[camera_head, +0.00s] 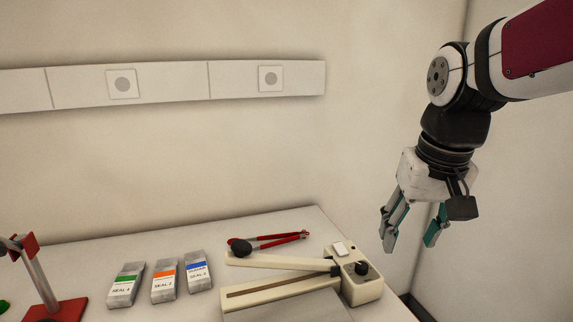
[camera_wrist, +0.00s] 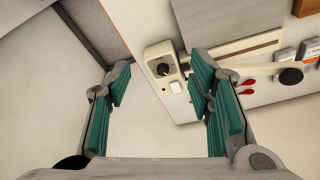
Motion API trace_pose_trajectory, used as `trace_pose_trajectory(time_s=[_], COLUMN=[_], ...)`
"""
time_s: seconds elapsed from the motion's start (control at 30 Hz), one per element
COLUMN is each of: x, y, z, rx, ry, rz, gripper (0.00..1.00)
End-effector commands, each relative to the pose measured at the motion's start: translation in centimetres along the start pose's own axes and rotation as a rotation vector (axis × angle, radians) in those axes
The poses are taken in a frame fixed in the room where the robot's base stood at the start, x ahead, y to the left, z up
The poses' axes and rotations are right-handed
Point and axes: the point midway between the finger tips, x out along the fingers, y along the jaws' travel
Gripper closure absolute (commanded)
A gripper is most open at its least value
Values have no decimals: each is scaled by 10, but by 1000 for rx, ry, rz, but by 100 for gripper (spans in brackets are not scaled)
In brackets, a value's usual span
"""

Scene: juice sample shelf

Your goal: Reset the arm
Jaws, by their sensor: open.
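My gripper (camera_head: 411,232) hangs at the right in the head view, fingers pointing down, off the right end of the table and above its level. It is open and empty. In the wrist view its two teal-padded fingers (camera_wrist: 158,95) stand wide apart with nothing between them. Beyond the fingertips the wrist view shows the knob end of a cream bar sealer (camera_wrist: 158,58) and the table edge.
The cream sealer (camera_head: 358,285) sits at the table's right end. Red-handled pliers (camera_head: 270,241) lie behind it. A red stand (camera_head: 62,309) is at the far left. A socket rail (camera_head: 165,84) runs along the back wall.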

Motion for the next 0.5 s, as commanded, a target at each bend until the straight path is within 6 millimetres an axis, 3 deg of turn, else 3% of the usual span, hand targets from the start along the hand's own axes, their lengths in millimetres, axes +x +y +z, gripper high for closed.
trace_pose_trajectory(time_s=[0.1, 0.3, 0.5], x=[-12, -14, -6], y=[3, 7, 9], z=[40, 100, 138], rx=[-17, -46, -64], ry=[52, 130, 180], rz=[-1, 3, 8], gripper=[52, 52, 52])
